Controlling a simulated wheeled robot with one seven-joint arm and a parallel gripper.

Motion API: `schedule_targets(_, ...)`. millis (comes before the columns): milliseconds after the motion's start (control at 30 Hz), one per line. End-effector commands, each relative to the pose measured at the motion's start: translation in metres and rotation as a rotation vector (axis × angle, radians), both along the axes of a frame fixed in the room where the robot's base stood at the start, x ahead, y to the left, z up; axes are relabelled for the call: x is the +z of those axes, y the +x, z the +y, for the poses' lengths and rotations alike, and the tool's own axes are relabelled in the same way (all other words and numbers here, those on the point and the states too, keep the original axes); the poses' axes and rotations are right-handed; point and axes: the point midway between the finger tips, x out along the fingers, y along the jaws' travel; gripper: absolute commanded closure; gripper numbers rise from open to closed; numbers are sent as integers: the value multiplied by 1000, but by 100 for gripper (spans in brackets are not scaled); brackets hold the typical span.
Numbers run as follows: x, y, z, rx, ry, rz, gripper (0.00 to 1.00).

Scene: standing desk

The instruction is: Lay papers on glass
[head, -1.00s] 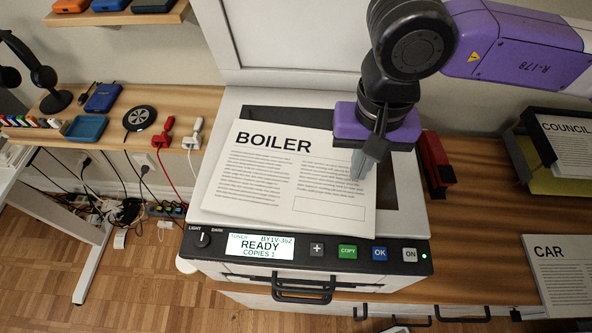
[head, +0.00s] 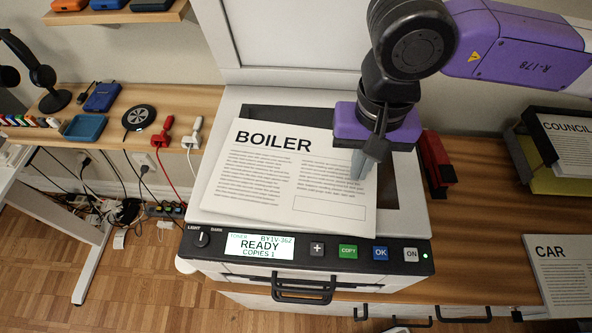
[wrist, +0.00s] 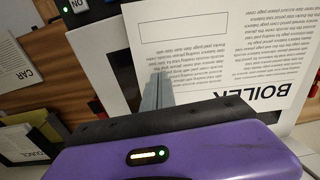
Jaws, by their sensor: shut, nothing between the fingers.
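The papers headed BOILER (head: 290,170) lie on the copier's dark glass (head: 388,190), face up and turned a little askew. Their left and front parts reach over the copier's pale rim, and a strip of glass shows behind and to the right. The papers also show upside down in the wrist view (wrist: 200,65). My gripper (head: 360,163) is at the right edge of the papers, fingers pointing down, shut and empty. In the wrist view its fingertips (wrist: 157,90) overlap the sheet's edge; I cannot tell whether they touch it.
The copier lid (head: 290,35) stands open behind. The control panel (head: 300,248) runs along the front. A red stapler-like object (head: 437,163) is close right of the copier. CAR papers (head: 565,270) and a tray with COUNCIL papers (head: 545,175) lie further right. Bare desk lies between.

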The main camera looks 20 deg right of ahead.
Motion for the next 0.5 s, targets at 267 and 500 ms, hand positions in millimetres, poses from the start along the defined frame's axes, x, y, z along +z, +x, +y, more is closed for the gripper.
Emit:
schedule_targets(267, -3, 0, 0, 0, 0, 0, 100)
schedule_targets(500, -5, 0, 0, 0, 0, 0, 100)
